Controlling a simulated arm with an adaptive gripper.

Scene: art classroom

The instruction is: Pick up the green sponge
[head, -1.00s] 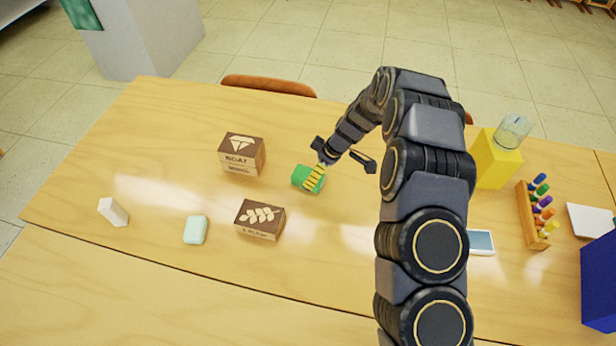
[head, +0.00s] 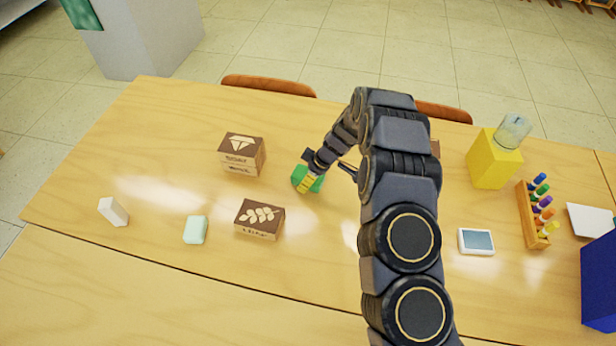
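The green sponge (head: 299,174) appears to be the bright green block on the wooden table, right of the two brown boxes. My gripper (head: 320,169) is over it, pointing down, and covers part of its top. Its dark finger parts stand spread apart to the left and right, so it looks open. A yellow striped piece crosses in front of the green block and seems to belong to my gripper. Whether the fingers touch the block cannot be told.
A mint block (head: 195,230) and white block (head: 114,212) lie further left. A yellow box (head: 494,158) and marker rack (head: 531,215) stand right.

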